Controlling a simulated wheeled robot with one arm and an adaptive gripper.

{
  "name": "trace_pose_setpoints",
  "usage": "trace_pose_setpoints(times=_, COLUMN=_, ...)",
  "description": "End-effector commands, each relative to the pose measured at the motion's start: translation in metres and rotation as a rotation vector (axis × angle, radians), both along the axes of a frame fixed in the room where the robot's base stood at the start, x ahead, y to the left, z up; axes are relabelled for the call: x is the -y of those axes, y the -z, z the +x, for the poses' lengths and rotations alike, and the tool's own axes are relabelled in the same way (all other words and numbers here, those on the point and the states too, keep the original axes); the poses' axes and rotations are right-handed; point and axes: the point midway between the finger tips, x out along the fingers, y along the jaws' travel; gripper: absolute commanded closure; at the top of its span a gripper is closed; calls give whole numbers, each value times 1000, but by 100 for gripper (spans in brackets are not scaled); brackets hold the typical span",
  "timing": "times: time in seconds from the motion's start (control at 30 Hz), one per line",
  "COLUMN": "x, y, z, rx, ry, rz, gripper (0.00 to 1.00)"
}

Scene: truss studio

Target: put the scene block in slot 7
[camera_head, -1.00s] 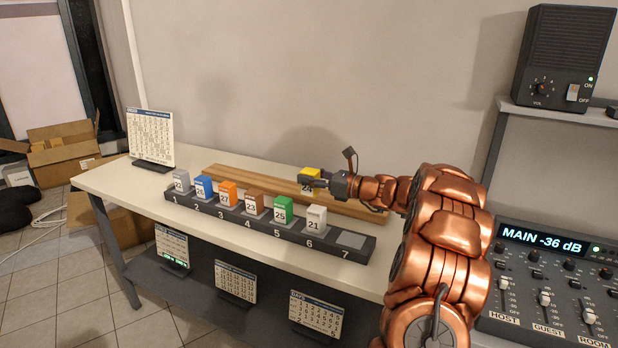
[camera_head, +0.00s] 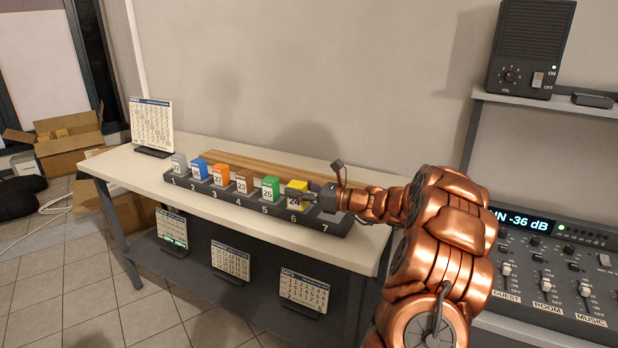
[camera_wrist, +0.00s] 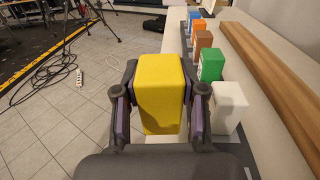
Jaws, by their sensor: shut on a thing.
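My gripper (camera_head: 313,198) is shut on a yellow block (camera_head: 296,189) marked 24. In the wrist view the yellow block (camera_wrist: 160,92) sits upright between the two fingers. It is held in front of the row of blocks, on the floor side. A white block (camera_wrist: 229,107) stands in the rack beside it in the wrist view; in the head view the yellow block hides it. The dark numbered rack (camera_head: 243,198) has slot 7 at its right end, and my gripper partly covers that slot in the head view.
Grey, blue, orange, brown and green (camera_head: 270,188) blocks stand in slots 1 to 5. A wooden plank (camera_head: 265,167) lies behind the rack on the white table (camera_head: 125,170). Calendars stand on the lower shelf. A mixing console (camera_head: 545,275) is at the right.

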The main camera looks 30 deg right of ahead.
Motion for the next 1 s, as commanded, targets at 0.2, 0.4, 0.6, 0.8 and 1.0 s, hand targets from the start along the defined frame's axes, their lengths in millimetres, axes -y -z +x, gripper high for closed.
trace_pose_setpoints(times=0.2, x=-65, y=38, z=-11, rx=-4, ry=-92, rz=7, gripper=97)
trace_pose_setpoints(times=0.4, x=-145, y=88, z=-25, rx=-4, ry=-208, rz=9, gripper=97)
trace_pose_setpoints(times=0.6, x=-191, y=117, z=-34, rx=-1, ry=-275, rz=2, gripper=97)
trace_pose_setpoints(times=0.8, x=-221, y=136, z=-39, rx=-3, ry=-316, rz=1, gripper=97)
trace_pose_setpoints(times=1.0, x=-225, y=139, z=-41, rx=-1, ry=-324, rz=-1, gripper=97)
